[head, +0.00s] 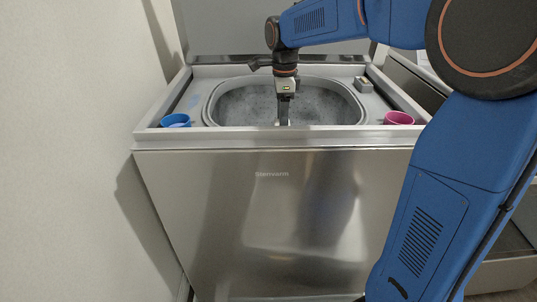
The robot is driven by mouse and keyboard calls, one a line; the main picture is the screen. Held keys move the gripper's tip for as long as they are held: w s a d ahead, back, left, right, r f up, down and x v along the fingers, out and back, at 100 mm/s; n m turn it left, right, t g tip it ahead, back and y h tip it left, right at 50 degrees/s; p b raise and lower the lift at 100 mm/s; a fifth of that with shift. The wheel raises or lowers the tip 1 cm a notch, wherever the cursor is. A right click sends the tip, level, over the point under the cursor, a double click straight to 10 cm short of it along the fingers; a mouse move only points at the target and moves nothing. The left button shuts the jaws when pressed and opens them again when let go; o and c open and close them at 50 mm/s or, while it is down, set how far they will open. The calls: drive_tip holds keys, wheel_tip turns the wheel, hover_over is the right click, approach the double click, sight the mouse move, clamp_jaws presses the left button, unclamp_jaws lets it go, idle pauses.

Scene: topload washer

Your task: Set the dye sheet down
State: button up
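My gripper (284,118) points down over the open tub of the steel top-load washer (230,200). Its fingers are dark and narrow in this view, and I cannot tell whether they are open or shut. I cannot make out a dye sheet between them. The tub (212,108) holds greyish, foamy-looking water (245,106); the fingertips reach down in front of it, and I cannot tell whether they touch it.
A blue cup (176,121) stands at the washer's front left corner and a pink cup (398,118) at the front right. A small box-like item (363,85) sits on the deck right of the tub. The raised lid (225,30) is behind; a wall (70,150) is close left.

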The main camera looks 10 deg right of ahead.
drive_tip(key=f, duration=0.7)
drive_tip(key=shift+w+d+f, duration=0.15)
drive_tip(key=shift+w+d, duration=0.1)
drive_tip(key=shift+w, duration=0.15)
drive_tip(key=shift+f, duration=2.25)
drive_tip(key=shift+f, duration=0.1)
drive_tip(key=o, duration=1)
wheel_tip(320, 180, up, 12)
drive_tip(key=shift+r, duration=0.15)
